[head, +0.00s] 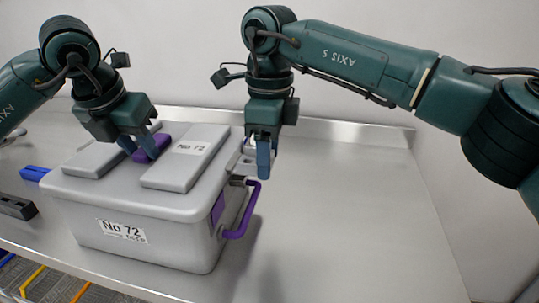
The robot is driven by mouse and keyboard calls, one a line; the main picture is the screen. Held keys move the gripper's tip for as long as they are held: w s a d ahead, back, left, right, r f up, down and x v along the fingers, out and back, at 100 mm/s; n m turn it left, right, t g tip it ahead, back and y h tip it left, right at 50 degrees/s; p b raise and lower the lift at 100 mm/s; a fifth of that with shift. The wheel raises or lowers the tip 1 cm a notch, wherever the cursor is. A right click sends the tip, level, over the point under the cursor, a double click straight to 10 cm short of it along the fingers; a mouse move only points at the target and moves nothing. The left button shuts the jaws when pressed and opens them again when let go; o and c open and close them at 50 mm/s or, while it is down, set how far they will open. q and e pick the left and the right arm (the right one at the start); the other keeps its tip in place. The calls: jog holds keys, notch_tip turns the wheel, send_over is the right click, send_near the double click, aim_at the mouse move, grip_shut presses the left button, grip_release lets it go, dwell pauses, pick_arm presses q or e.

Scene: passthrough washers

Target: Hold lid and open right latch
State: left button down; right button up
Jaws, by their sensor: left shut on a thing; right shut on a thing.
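A grey lidded box (165,235) marked "No 72" stands on the metal table. Its grey lid (180,172) has a purple handle (152,147) in the middle. My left gripper (142,148) is shut on that handle from above. A grey latch (240,166) shows at the box's right side, partly hidden by my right gripper. My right gripper (263,165) points down at that side and is shut on the latch; the exact contact is hard to see. A purple side handle (243,212) hangs on the box's right end, below the latch.
The metal table (345,215) is clear to the right of the box, with a raised edge (350,131) and wall behind. A blue object (35,173) and a black block (17,207) lie left of the box. Coloured strips show on the floor at the lower left.

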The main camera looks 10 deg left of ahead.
dwell(0.5)
jog(key=o, duration=1.1)
notch_tip(320, 180, up, 12)
